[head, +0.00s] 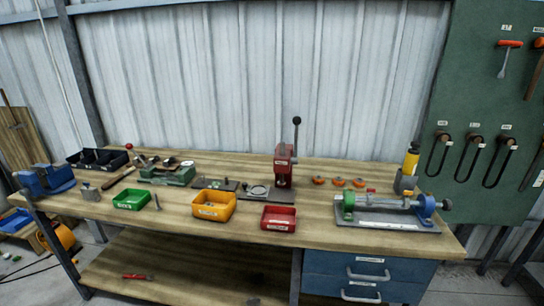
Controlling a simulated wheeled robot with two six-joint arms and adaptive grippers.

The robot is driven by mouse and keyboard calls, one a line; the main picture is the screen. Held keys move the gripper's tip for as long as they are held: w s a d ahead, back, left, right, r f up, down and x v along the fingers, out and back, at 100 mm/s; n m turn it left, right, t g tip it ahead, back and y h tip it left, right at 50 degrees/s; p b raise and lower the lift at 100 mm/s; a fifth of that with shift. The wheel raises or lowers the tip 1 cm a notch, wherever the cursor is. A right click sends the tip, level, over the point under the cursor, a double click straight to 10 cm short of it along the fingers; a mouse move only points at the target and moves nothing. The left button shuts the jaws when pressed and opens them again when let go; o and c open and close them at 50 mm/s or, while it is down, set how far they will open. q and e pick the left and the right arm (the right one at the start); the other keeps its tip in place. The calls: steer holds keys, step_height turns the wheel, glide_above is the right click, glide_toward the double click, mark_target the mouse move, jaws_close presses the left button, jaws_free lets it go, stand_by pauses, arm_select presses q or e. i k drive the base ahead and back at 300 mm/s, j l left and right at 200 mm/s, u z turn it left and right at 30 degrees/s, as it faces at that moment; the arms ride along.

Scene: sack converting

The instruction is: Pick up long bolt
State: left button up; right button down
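A small thin grey upright piece (157,202), which looks like a bolt, stands on the workbench between the green bin and the yellow bin. It is too small to tell its head or thread. The green bin (132,199), the yellow bin (214,206) and the red bin (279,218) sit along the front of the bench; their contents are not clear. Neither of my grippers shows in the head view.
The wooden workbench (330,240) carries a blue vise (46,180), a red lever press (284,165) and a long clamping fixture (390,212). A black divided bin (97,159) is at the back left. Bare wood lies along the front edge.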

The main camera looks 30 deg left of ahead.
mark_target(158, 207)
steer(key=u, duration=1.85)
steer(key=i+j+z, duration=0.1)
steer(key=j, duration=0.25)
steer(key=i+j+z, duration=0.1)
steer(key=i+j, duration=0.2)
steer(key=i+j+z, duration=0.1)
steer(key=j, duration=0.3)
steer(key=i+j+z, duration=0.1)
steer(key=i+j, duration=0.15)
steer(key=j, duration=0.15)
